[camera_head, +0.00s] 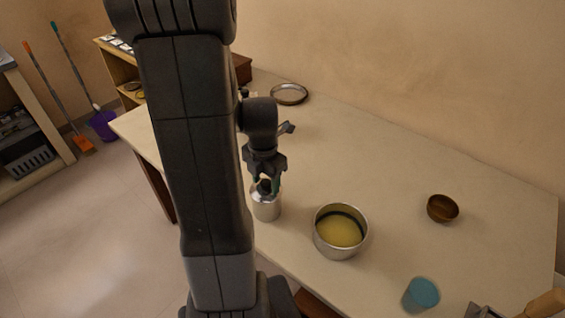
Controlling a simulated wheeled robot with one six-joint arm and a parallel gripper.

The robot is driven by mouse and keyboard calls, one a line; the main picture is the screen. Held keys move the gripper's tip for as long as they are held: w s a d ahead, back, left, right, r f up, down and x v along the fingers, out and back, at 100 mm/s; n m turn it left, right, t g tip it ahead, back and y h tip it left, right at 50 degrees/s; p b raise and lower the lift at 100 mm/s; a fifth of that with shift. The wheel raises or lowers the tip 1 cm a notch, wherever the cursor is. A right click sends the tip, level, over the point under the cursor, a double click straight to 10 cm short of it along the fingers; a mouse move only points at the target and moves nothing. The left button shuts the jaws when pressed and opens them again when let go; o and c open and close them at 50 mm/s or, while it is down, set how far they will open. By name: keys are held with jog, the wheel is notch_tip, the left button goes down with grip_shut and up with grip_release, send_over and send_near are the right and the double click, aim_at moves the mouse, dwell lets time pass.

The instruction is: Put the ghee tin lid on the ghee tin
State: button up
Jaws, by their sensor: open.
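A small silver tin (267,209), which looks like the ghee tin, stands upright near the table's left front edge. A dark knob-like piece (265,187) shows at its top and may be part of the lid. I cannot tell whether the lid is seated flat. My gripper (266,181) points down right over the tin, open, with its fingertips around or just above the dark piece. Whether they touch it is unclear. My fingers partly hide the tin's top.
A steel pot (318,240) with yellow contents stands close to the tin's right.

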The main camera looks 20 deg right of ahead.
jog(key=shift+r, duration=0.15)
jog(key=shift+r+p, duration=3.25)
jog(key=shift+r, duration=0.6)
jog(key=shift+r, duration=0.1)
notch_tip(320, 180, up, 14)
jog(key=shift+f, duration=0.2)
notch_tip(320, 180, down, 14)
jog(key=shift+r, duration=0.15)
jog(key=shift+f, duration=0.3)
jog(key=shift+r, duration=0.15)
